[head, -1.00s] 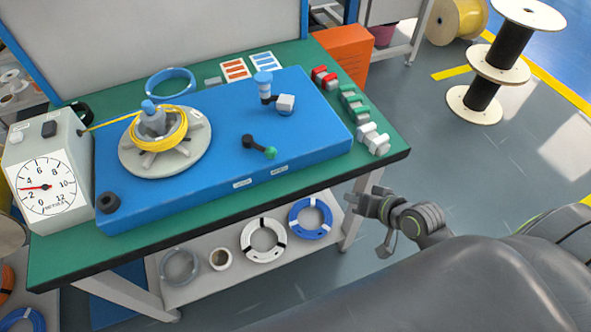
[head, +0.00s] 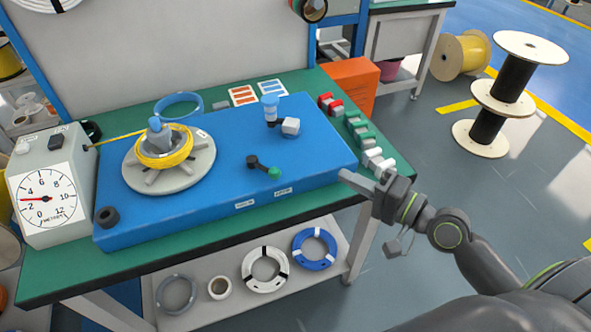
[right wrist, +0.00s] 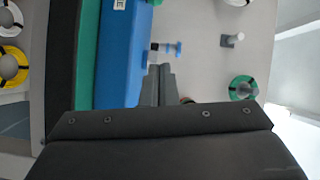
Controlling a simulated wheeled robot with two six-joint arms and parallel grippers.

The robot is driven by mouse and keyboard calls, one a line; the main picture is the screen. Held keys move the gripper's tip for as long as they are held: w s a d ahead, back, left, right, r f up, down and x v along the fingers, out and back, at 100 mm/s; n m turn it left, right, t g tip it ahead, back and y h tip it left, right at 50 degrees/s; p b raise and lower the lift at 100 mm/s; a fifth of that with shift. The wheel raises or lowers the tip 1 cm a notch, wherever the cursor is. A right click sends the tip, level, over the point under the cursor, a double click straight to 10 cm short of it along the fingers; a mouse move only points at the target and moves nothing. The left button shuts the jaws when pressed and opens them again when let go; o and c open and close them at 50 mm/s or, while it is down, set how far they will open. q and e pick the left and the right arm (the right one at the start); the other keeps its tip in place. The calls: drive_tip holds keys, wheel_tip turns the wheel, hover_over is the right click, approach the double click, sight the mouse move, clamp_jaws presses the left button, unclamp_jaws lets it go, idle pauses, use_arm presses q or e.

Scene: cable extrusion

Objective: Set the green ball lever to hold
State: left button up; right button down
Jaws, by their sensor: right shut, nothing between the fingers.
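The green ball lever (head: 264,168) is a short black arm with a green ball at its end, on top of the blue base plate (head: 215,205). It points right and slightly toward the front edge in the head view. Two small white labels sit on the plate's front face below it; their text is too small to read. My right gripper (head: 346,176) is shut and empty, by the plate's front right corner, to the right of the lever and apart from it. Its fingers (right wrist: 158,85) also show in the right wrist view, beside the blue plate. My left gripper is not in view.
A crank with a blue knob (head: 270,105) stands behind the lever. A turntable with a yellow cable coil (head: 163,146) and a dial gauge (head: 46,197) are at the left. Red, green and white clamps (head: 355,129) line the right table edge. The plate around the lever is clear.

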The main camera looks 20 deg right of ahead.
sight(295, 181)
drive_tip(key=p+x, duration=0.1)
drive_tip(key=x, duration=0.9)
drive_tip(key=shift+s+a+f, duration=0.1)
drive_tip(key=shift+a+f, duration=0.05)
drive_tip(key=shift+a, duration=0.3)
drive_tip(key=shift+s+a+f, duration=0.15)
drive_tip(key=shift+a+f, duration=0.05)
drive_tip(key=shift+a, duration=0.25)
drive_tip(key=shift+s+a, duration=0.3)
drive_tip(key=shift+a, duration=0.35)
drive_tip(key=shift+a+f, duration=0.15)
drive_tip(key=shift+a, duration=0.1)
drive_tip(key=shift+s, duration=0.1)
